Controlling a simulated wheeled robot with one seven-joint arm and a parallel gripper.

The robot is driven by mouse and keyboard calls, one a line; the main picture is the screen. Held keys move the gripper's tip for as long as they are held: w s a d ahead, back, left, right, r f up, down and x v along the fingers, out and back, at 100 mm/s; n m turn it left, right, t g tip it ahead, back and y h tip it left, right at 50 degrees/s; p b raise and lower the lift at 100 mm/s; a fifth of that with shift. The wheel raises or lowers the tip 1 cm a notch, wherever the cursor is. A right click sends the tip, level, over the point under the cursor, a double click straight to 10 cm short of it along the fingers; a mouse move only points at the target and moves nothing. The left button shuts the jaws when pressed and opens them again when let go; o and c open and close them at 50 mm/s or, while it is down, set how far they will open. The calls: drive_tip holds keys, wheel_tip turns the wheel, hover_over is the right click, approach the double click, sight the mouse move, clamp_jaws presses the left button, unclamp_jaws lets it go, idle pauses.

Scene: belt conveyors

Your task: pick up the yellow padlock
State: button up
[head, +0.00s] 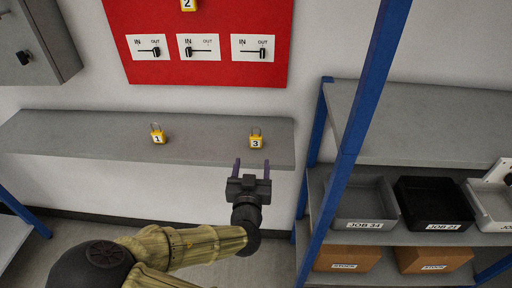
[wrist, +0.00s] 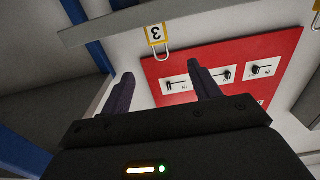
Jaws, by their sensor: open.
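A yellow padlock marked 3 (head: 256,139) stands upright near the right end of the grey shelf (head: 205,152), its shackle up. It also shows in the wrist view (wrist: 156,35), upside down, beyond my fingertips and roughly between them. A second yellow padlock, marked 1 (head: 158,134), stands further left on the same shelf.
The red board (head: 210,70) carries several white IN/OUT plates with black levers. A blue post (head: 362,110) stands right of my gripper. Beyond it a rack holds grey and black bins (head: 432,207) and cardboard boxes (head: 345,260). The shelf between padlocks 1 and 3 is clear.

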sight(256, 138)
drive_tip(key=w+p, duration=0.2)
drive_tip(key=w, duration=0.7)
drive_tip(key=shift+d+r, duration=0.1)
drive_tip(key=shift+d, duration=0.05)
drive_tip(key=shift+w, duration=0.4)
drive_tip(key=shift+w+d+f+p, duration=0.15)
drive_tip(key=shift+w+p, duration=0.25)
drive_tip(key=shift+w, duration=0.95)
drive_tip(key=shift+w+d+f+p, duration=0.15)
drive_tip(key=shift+w+p, duration=0.25)
drive_tip(key=shift+w, duration=0.9)
drive_tip(key=shift+a, duration=0.1)
drive_tip(key=c, duration=1.1)
wheel_tip(256, 138, up, 10)
drive_tip(key=shift+b, duration=0.3)
